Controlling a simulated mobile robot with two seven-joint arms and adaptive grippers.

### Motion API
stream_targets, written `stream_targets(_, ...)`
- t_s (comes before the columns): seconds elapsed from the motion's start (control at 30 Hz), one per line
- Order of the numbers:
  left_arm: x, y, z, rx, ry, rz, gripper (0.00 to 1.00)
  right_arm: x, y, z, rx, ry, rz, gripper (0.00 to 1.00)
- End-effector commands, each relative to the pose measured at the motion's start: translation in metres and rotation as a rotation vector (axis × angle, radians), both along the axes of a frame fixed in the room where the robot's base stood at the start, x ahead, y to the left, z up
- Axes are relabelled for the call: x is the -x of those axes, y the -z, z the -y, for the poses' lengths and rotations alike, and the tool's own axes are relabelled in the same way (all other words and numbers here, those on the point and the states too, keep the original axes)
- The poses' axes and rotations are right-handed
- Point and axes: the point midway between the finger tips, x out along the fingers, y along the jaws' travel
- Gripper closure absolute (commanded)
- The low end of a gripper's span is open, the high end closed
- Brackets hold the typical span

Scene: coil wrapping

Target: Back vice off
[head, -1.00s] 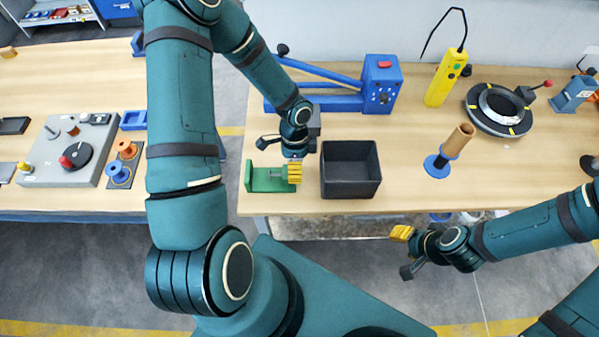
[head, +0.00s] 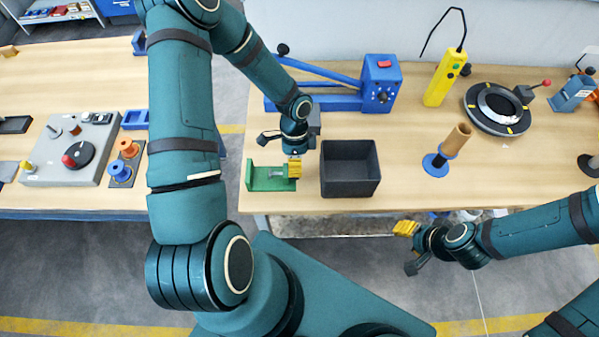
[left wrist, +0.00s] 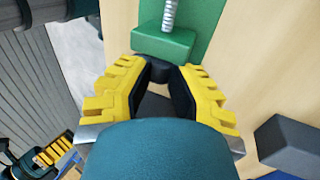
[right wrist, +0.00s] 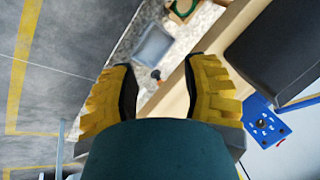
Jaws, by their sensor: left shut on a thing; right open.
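The green vice (head: 258,180) sits at the front edge of the workbench, left of a dark bin. In the left wrist view its green end block (left wrist: 165,43) and silver screw (left wrist: 170,14) show ahead of my fingers. My left gripper (head: 293,168) is at the vice's right end. In the left wrist view the left gripper (left wrist: 158,78) is closed around a dark vice handle (left wrist: 158,68), mostly hidden between the finger pads. My right gripper (head: 405,232) is open and empty, in front of the bench edge; its spread fingers also show in the right wrist view (right wrist: 160,85).
The dark open bin (head: 350,190) stands close to the right of the vice. A blue lever device (head: 382,85) is behind. A blue-based spindle with a tan tube (head: 455,143), yellow pendant (head: 443,80) and dark ring (head: 474,117) stand right. Bench between bin and spindle is clear.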

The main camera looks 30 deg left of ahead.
Motion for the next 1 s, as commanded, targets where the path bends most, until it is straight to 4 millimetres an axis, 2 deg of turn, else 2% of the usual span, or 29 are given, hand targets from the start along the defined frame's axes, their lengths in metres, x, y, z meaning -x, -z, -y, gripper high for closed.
stream_targets(0.03,0.002,0.005,0.001,-0.025,0.007,0.033,1.0,0.0,0.015,0.001,0.002,0.004,0.0,0.53)
stream_targets(0.1,0.003,0.006,0.002,-0.051,0.007,0.081,1.0,0.002,0.028,0.0,0.002,0.004,-0.004,0.53)
stream_targets(0.53,0.008,0.006,0.004,-0.15,0.003,0.238,1.0,0.0,0.096,-0.003,0.014,0.006,-0.007,0.53)
stream_targets(0.67,0.009,0.003,0.004,-0.162,0.001,0.259,1.0,0.0,0.105,-0.004,0.016,0.006,-0.007,0.53)
stream_targets(1.0,0.01,0.001,0.004,-0.165,0.001,0.264,1.0,0.0,0.105,-0.004,0.017,0.005,-0.007,0.53)
